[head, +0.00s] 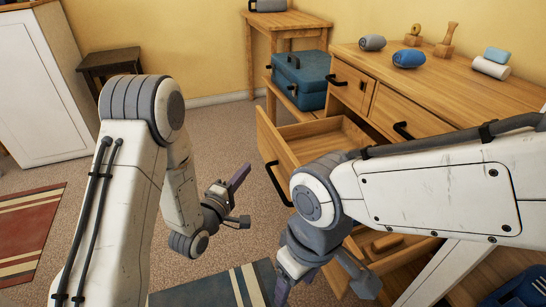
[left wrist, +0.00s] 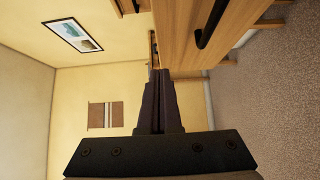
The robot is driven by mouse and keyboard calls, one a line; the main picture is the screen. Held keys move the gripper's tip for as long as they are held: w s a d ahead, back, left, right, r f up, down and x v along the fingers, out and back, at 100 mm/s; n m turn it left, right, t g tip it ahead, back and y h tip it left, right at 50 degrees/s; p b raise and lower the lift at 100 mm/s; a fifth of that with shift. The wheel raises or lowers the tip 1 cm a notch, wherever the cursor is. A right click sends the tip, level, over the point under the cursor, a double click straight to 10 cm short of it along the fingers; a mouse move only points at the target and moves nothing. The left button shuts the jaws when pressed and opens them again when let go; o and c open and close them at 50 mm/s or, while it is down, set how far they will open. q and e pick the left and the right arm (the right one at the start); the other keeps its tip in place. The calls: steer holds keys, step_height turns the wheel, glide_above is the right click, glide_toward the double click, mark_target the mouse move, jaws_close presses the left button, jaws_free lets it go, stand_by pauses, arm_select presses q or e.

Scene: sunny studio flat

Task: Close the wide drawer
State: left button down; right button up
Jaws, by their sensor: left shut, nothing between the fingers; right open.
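The wide drawer (head: 277,146) of the wooden dresser is pulled well out in the head view, its inside partly showing. Its front carries a black bar handle (head: 278,184). My left gripper (head: 240,177) is shut and empty, left of the drawer front with a visible gap in the head view. In the left wrist view its closed fingers (left wrist: 158,95) point toward a wooden front (left wrist: 178,35) with a black handle (left wrist: 212,22); I cannot tell if they touch. My right gripper (head: 295,286) is open and low in front of the dresser; my right arm hides part of the drawer.
A lower drawer (head: 385,262) also looks open, partly hidden. Two small top drawers (head: 352,88) look shut. A blue case (head: 300,80) sits behind.

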arm_select(q)
steer(key=b, duration=0.1)
glide_toward(279, 142)
steer(key=w+a, duration=0.2)
steer(key=w, duration=0.2)
steer(key=d, duration=0.1)
steer(key=w+d+b, duration=0.1)
steer(key=d, duration=0.1)
steer(key=shift+w+d+f, duration=0.2)
steer(key=shift+d, duration=0.15)
steer(key=shift+w+d, duration=0.15)
steer(key=shift+d, duration=0.3)
steer(key=shift+d, duration=0.1)
